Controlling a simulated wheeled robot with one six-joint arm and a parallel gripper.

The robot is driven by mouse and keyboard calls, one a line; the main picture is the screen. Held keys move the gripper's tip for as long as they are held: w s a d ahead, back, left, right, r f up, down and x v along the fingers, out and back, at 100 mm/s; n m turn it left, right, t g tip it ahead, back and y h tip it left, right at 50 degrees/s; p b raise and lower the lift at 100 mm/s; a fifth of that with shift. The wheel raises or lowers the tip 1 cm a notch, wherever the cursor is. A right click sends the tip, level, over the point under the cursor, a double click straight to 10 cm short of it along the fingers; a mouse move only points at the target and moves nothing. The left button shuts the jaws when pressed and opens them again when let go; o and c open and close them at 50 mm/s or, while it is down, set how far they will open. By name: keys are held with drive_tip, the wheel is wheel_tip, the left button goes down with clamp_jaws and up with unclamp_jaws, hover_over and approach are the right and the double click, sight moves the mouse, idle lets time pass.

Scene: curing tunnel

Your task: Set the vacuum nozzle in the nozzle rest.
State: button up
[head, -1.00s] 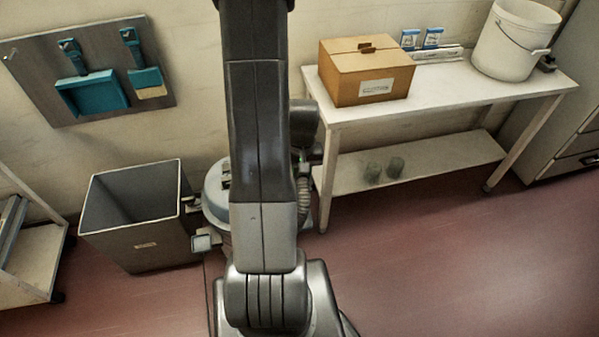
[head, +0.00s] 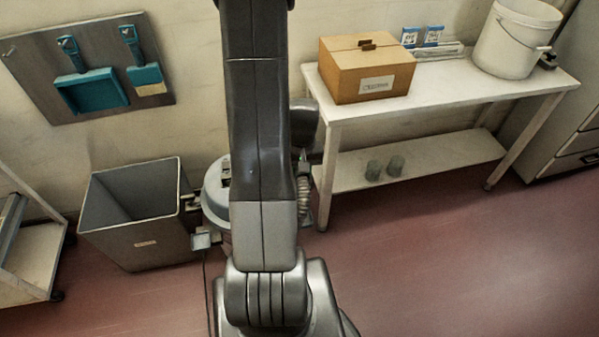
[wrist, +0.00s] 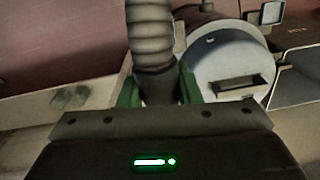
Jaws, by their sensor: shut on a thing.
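My gripper (wrist: 159,88) is shut on the dark end of the vacuum nozzle (wrist: 156,88), between its two green fingers. A grey ribbed hose (wrist: 151,30) runs up from the nozzle in the wrist view. In the head view the hose (head: 304,196) shows just right of my arm, which hides most of the gripper and the nozzle. The round grey vacuum (wrist: 225,60) stands just right of the nozzle in the wrist view, with a dark slot in its lid. It also shows behind my arm in the head view (head: 214,202). I cannot tell which part is the nozzle rest.
An open grey bin (head: 140,240) stands left of the vacuum. A white table (head: 450,92) with a lower shelf stands to the right, bearing a cardboard box (head: 365,75) and a white bucket (head: 513,45). The red floor at the front right is clear.

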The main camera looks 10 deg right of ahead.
sight(300, 186)
drive_tip(key=shift+f+b, duration=1.95)
drive_tip(key=shift+f, duration=0.5)
drive_tip(key=shift+f+b, duration=0.6)
drive_tip(key=shift+f, duration=0.05)
drive_tip(key=o, duration=1.2)
drive_tip(key=shift+c, duration=0.2)
drive_tip(key=r, duration=0.4)
drive_tip(key=r+p, duration=0.1)
drive_tip(key=r, duration=0.9)
drive_tip(key=shift+d+p, duration=0.3)
drive_tip(key=shift+f, duration=0.1)
